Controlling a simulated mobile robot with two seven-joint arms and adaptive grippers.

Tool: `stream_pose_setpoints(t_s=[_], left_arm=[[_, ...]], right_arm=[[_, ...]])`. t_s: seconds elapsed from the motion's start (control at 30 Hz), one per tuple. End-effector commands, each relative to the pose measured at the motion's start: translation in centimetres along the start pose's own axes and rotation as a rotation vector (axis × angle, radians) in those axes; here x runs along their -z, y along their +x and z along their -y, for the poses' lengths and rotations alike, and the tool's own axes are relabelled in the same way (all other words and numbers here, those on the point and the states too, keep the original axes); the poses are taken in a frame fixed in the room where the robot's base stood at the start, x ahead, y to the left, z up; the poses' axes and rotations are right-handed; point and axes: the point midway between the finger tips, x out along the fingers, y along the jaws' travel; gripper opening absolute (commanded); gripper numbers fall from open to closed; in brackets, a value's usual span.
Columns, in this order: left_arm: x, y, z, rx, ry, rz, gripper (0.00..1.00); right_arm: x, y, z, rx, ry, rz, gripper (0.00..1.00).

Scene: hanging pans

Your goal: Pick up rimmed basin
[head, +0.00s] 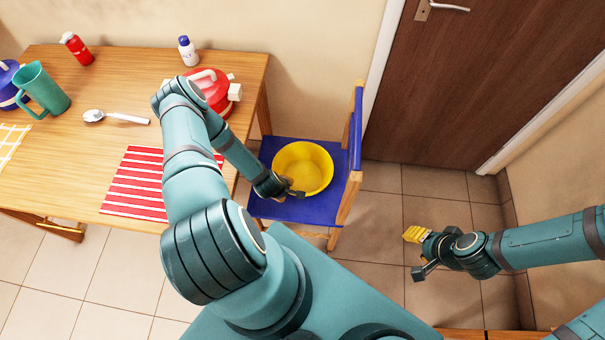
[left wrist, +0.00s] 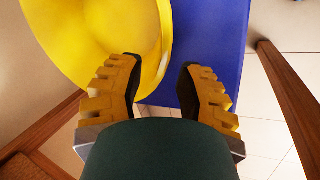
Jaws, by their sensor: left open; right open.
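The rimmed basin (head: 304,167) is yellow and round, and stands upright on the blue seat of a chair (head: 268,208) in the head view. My left gripper (head: 291,190) is at the basin's near left rim. In the left wrist view the basin (left wrist: 108,30) fills the upper left. The open fingers of my left gripper (left wrist: 160,90) point at it, with the rim close to the left finger and the blue seat showing beyond the gap. My right gripper (head: 412,252) is open and empty over the tiled floor on the right, away from the basin.
A wooden table (head: 120,80) on the left holds a red pot (head: 212,88), a green mug (head: 42,88), a spoon (head: 115,117), two bottles and a red striped mat (head: 135,183). The chair's backrest (head: 355,135) stands right of the basin. A brown door (head: 470,70) is behind.

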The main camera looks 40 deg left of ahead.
Motion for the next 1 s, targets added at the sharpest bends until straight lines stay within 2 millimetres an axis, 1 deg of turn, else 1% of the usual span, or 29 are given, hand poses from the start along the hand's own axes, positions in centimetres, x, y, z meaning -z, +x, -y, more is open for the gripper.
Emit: stream_pose_setpoints(t_s=[0.03,0.17,0.4,0.5,0.6,0.83,0.87,0.9,0.93,1.0], left_arm=[[0.0,0.4,0.0,0.0,0.0,0.0,0.35],[0.0,1.1,-0.1,0.0,0.0,0.001,0.35],[0.0,4.5,-0.2,0.0,0.002,0.0,0.35],[0.0,5.5,-0.2,0.0,0.001,0.001,0.35],[0.0,5.8,-0.3,0.0,0.001,0.001,0.35],[0.0,5.8,-0.3,0.0,0.002,0.001,0.35],[0.0,5.8,-0.3,0.0,0.002,0.001,0.25],[0.0,5.8,-0.3,0.0,0.002,0.001,0.11],[0.0,5.8,-0.3,0.0,0.002,0.001,0.0],[0.0,5.8,-0.3,0.0,0.002,0.001,0.0]], right_arm=[[-0.1,0.1,0.0,0.0,-0.001,0.001,0.47],[-0.1,0.2,-0.1,0.0,-0.001,0.002,0.47],[-0.5,0.9,-0.3,0.001,-0.003,0.009,0.47],[-0.6,1.1,-0.4,0.001,-0.004,0.011,0.47],[-0.6,1.1,-0.4,0.002,-0.004,0.012,0.47],[-0.6,1.1,-0.4,0.002,-0.004,0.012,0.47],[-0.6,1.1,-0.4,0.002,-0.004,0.012,0.47],[-0.6,1.1,-0.4,0.002,-0.004,0.012,0.47],[-0.6,1.1,-0.4,0.002,-0.004,0.012,0.47],[-0.6,1.1,-0.4,0.001,-0.004,0.012,0.47]])
